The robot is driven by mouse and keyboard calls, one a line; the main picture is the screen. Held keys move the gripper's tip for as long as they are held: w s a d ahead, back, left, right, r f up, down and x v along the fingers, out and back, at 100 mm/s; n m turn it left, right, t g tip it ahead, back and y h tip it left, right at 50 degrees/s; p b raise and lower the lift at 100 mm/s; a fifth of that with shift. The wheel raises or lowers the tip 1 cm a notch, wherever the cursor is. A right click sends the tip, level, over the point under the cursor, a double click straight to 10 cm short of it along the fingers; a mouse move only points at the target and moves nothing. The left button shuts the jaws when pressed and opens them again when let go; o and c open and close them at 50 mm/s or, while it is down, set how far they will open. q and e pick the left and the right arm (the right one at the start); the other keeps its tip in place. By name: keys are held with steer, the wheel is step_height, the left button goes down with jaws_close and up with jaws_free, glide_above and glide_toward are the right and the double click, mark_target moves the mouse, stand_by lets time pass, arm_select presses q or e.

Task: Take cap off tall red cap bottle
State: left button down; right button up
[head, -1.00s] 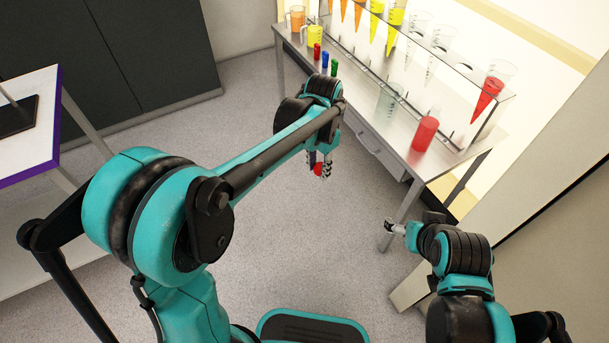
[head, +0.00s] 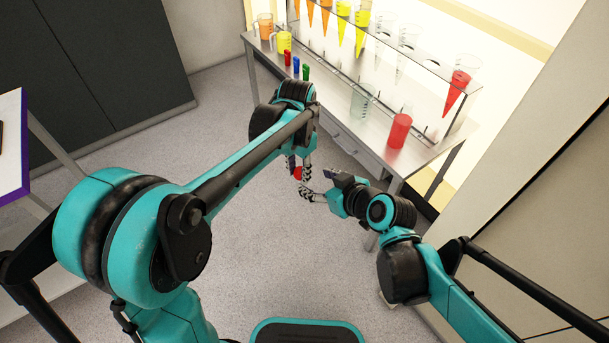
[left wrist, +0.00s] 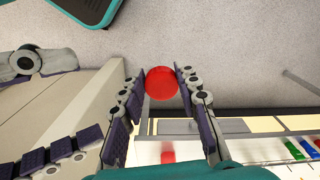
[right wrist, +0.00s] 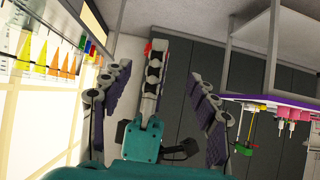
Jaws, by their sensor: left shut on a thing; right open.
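My left gripper (head: 303,170) is shut on the bottle with a round red cap (left wrist: 161,83), held in the air over the floor. The cap lies between the fingers in the left wrist view and shows as a small red spot in the head view (head: 298,173). The bottle's body is mostly hidden. My right gripper (head: 318,186) is open and empty, close beside the left gripper and the cap. In the right wrist view, a finger of my left gripper, with a bit of red (right wrist: 147,48) at its tip, appears between my right fingers (right wrist: 160,72).
A metal table (head: 385,150) at the back carries a red beaker (head: 400,130), a clear beaker, small red, blue and green capped tubes and a rack of coloured cones. A white table (head: 12,190) stands at left. Open floor lies below the grippers.

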mark_target(299, 175)
steer(key=x, duration=0.8)
steer(key=shift+w+a+f, duration=0.2)
steer(key=c, duration=1.2)
arm_select(q)
steer(key=c, duration=1.2)
jaws_free()
arm_select(e)
steer(key=shift+s+a, duration=0.1)
arm_select(q)
steer(key=shift+o, duration=0.9)
